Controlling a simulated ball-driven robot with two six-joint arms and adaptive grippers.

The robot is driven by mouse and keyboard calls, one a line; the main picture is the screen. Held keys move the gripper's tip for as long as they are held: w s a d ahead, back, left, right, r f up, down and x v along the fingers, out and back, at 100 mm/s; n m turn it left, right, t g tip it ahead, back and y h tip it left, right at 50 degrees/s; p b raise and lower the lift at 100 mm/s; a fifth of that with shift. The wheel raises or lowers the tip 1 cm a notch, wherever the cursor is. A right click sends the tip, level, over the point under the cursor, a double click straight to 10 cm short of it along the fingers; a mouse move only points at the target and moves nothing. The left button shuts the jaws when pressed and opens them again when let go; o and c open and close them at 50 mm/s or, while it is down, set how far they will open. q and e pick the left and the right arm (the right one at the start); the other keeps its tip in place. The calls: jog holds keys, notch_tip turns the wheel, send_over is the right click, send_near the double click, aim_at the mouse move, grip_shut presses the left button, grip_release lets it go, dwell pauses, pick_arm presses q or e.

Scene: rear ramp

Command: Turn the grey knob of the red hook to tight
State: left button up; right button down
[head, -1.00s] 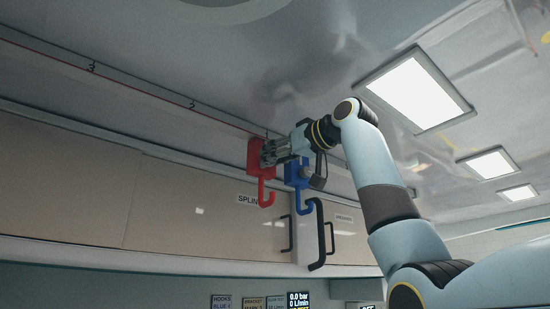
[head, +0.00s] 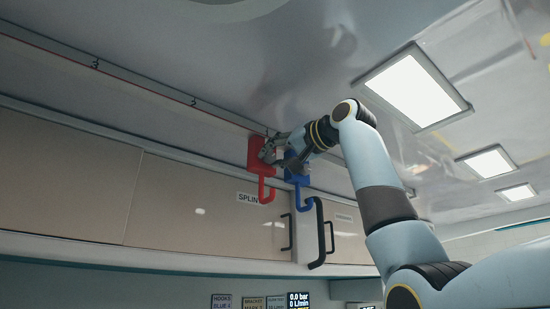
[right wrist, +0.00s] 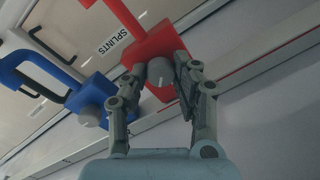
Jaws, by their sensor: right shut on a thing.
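The red hook (head: 256,153) hangs on the ceiling rail, its J-shaped arm pointing down. It also shows in the right wrist view (right wrist: 148,36). Its grey knob (right wrist: 160,73) sits between the two fingers of my right gripper (right wrist: 158,72), which is shut on it. In the head view my right gripper (head: 268,150) reaches the red hook from the right and hides the knob. The knob's tight or loose setting cannot be read. My left gripper is not in view.
A blue hook (head: 296,172) hangs just right of the red one, close to my right gripper; its own grey knob (right wrist: 90,116) shows in the right wrist view. Cabinet doors with a SPLINTS label (right wrist: 113,41) and black handles (head: 318,235) lie below the rail (head: 150,82).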

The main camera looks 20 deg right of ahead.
jog(key=m+b, duration=0.1)
jog(key=m, duration=0.5)
jog(key=shift+t, duration=0.3)
jog(key=m+h, duration=0.1)
jog(key=m, duration=0.4)
jog(key=shift+m, duration=0.5)
jog(key=c, duration=1)
grip_release()
jog(key=v, duration=1.2)
jog(key=shift+a+f, duration=0.1)
jog(key=shift+f, duration=0.1)
